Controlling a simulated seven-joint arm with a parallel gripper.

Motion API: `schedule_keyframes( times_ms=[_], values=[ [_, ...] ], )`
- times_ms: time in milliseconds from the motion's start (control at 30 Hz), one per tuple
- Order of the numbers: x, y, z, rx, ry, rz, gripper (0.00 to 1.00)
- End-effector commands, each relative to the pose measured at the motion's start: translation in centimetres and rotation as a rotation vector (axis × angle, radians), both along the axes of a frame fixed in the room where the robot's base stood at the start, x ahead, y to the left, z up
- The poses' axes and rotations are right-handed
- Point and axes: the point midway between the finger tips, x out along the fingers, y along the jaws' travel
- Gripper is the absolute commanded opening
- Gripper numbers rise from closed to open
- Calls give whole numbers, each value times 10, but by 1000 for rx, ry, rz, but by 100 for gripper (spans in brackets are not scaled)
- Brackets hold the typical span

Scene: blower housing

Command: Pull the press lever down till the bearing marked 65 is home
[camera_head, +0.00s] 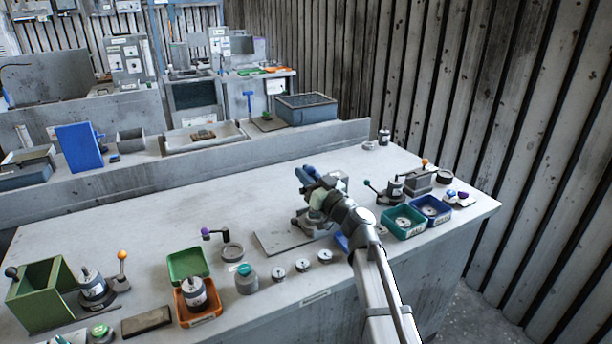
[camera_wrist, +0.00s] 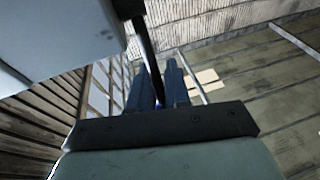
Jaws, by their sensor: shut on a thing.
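My gripper (camera_head: 307,174), with blue fingers, is at the press (camera_head: 338,181) in the middle of the bench. In the wrist view the fingers (camera_wrist: 158,88) are shut on a dark rod, the press lever (camera_wrist: 147,48), which runs up past a large grey block of the press (camera_wrist: 60,40). A small bit of blue shows low between the fingers. My gripper and arm hide much of the press. The bearing marked 65 cannot be made out, and no marking is readable.
Several small metal rings (camera_head: 302,265) lie in front of the press's grey plate (camera_head: 275,243). Green (camera_head: 403,233) and blue bins (camera_head: 431,220) stand to the right. An orange bin (camera_head: 199,318) and a green box (camera_head: 42,300) stand at left. The bench's back left is clear.

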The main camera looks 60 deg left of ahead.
Motion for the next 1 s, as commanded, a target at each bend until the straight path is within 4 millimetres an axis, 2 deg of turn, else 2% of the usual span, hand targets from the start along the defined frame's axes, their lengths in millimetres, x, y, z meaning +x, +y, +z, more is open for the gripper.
schedule_keyframes(
  times_ms=[33, 67, 233, 433, 567, 1000],
  values=[
    [-2, -9, 10, 18, 18, 10, 0],
    [-2, -9, 10, 18, 18, 10, 19],
    [-2, -7, 10, 17, 15, 9, 36],
    [-2, -4, 7, 13, 12, 8, 36],
    [-2, -7, 8, 16, 13, 9, 36],
    [3, -23, -8, 14, 12, 7, 36]
  ],
)
